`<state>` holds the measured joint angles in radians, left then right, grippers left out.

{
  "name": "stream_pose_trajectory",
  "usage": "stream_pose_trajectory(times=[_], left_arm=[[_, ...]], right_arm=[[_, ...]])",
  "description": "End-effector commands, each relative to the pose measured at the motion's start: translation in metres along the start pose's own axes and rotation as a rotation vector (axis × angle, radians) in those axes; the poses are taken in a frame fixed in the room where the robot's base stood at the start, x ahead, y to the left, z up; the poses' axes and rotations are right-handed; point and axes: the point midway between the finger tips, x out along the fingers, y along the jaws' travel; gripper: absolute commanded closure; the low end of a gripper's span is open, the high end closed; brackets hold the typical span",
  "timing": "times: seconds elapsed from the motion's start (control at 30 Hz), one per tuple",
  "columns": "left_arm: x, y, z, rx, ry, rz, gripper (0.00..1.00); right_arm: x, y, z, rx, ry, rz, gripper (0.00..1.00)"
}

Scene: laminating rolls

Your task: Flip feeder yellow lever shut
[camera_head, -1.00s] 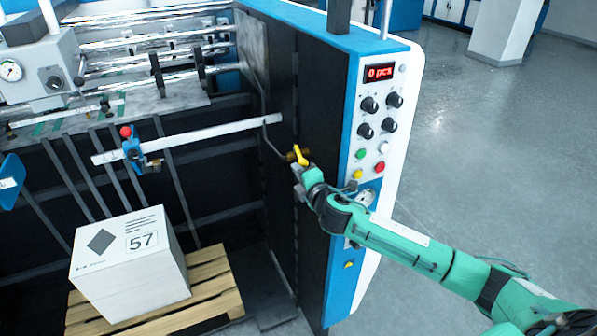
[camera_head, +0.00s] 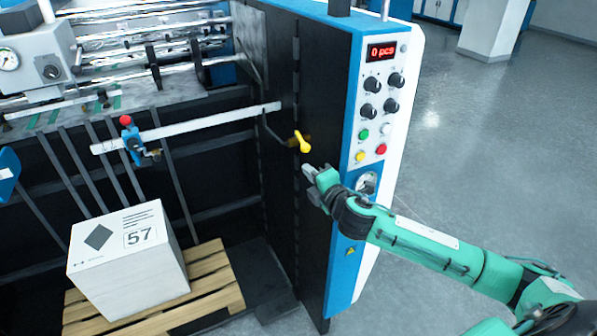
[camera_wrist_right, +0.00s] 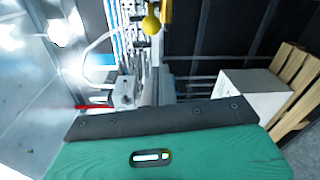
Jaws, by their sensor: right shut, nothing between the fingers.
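The yellow lever (camera_head: 301,142) sits on a brass-coloured fitting on the dark inner side panel of the machine, left of the control panel. In the head view its handle slants, with one end up-left and the other down-right. In the right wrist view a yellow knob (camera_wrist_right: 151,25) shows at the top centre. My right gripper (camera_head: 307,171) is shut and empty. It is just below the lever, with a visible gap between them. The fingertips are not clear in the wrist view. My left gripper is in neither view.
The control panel (camera_head: 377,120) with its display, knobs and buttons stands right of the lever. A white bar (camera_head: 190,127) with a blue clamp (camera_head: 133,143) runs to the left. A white box (camera_head: 128,262) rests on a wooden pallet (camera_head: 215,285) at lower left. Open floor lies at right.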

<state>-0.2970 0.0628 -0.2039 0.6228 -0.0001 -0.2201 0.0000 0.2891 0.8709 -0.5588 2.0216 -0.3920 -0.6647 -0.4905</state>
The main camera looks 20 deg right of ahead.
Motion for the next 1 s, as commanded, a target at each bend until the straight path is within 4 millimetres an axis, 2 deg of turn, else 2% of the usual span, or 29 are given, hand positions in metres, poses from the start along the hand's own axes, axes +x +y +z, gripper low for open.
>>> stream_pose_trajectory(times=[0.1, 0.3, 0.8, 0.9, 1.0], left_arm=[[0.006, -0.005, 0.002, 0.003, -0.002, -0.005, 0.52], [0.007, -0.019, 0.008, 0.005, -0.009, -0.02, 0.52], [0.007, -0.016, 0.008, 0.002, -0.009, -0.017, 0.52], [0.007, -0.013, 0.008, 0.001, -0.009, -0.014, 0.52], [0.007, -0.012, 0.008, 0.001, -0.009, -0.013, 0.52]], right_arm=[[-0.012, -0.003, 0.004, -0.002, 0.0, 0.0, 1.0], [-0.019, -0.001, 0.006, -0.001, 0.0, 0.0, 1.0], [-0.019, -0.002, 0.005, 0.005, -0.001, -0.002, 1.0], [-0.025, -0.01, -0.003, 0.059, -0.009, -0.027, 1.0], [-0.04, -0.033, -0.019, 0.19, -0.036, -0.094, 1.0]])
